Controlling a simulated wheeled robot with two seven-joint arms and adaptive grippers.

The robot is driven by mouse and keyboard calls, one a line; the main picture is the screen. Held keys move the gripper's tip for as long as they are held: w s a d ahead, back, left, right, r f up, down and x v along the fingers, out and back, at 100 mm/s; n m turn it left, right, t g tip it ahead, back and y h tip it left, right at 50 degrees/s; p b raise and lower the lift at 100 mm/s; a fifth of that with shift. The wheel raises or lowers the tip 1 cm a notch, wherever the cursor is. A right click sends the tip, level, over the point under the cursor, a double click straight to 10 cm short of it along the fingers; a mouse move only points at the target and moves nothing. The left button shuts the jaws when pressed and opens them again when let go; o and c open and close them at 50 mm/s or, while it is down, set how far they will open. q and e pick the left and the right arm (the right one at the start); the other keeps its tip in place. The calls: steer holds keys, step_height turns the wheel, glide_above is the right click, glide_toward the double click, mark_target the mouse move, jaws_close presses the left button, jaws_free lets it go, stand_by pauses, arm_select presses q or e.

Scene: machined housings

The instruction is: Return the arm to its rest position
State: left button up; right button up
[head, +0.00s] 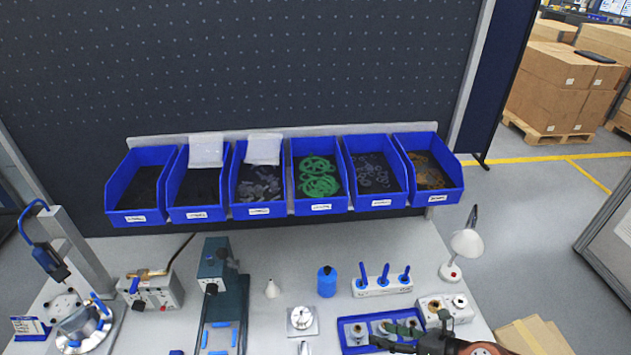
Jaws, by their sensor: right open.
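My right gripper (388,336) is at the bottom right of the head view, with its dark arm coming in from the lower right edge. Its jaws are open, and I see nothing held between them. It is over the right part of a blue tray (345,346) that holds round metal housings (357,331). The gripper hides part of the tray and its contents. I cannot tell how high above the tray it is. My left gripper is not in view.
A white block with blue-handled tools (383,286) and a blue bottle (327,281) stand behind the tray. A white lamp (466,243) stands at the right. A grey fixture (434,308) is beside the gripper. Several blue bins (318,208) hang along the back panel.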

steer(key=w+r+m+t+h, duration=0.1)
steer(key=w+r+m+t, duration=0.7)
steer(key=m, duration=0.4)
steer(key=d+m+t+h, duration=0.2)
steer(key=d+m+h, duration=0.45)
steer(key=m, duration=0.35)
steer(key=s+d+f+m+g+h, duration=0.5)
steer(key=s+d+f+m, duration=0.2)
steer(key=d+f+m, duration=0.4)
steer(key=s+a+f+m+g+y, duration=0.1)
steer(key=s+f+m+g, duration=0.3)
steer(key=s+f, duration=0.45)
steer(key=s+a+f+m+g+y, duration=0.1)
steer(key=s+f+m+g, duration=0.35)
steer(key=s, duration=0.65)
step_height(320, 180, down, 34)
steer(key=a+n+b, duration=0.1)
steer(key=b, duration=0.4)
steer(key=s+f+g+b, duration=0.2)
steer(key=s+f+b, duration=0.2)
steer(key=s+f, duration=1.6)
step_height(320, 180, down, 3)
steer(key=shift+a+r+n+y, duration=0.15)
steer(key=shift+a+n+y, duration=0.15)
steer(key=shift+n+y, duration=0.15)
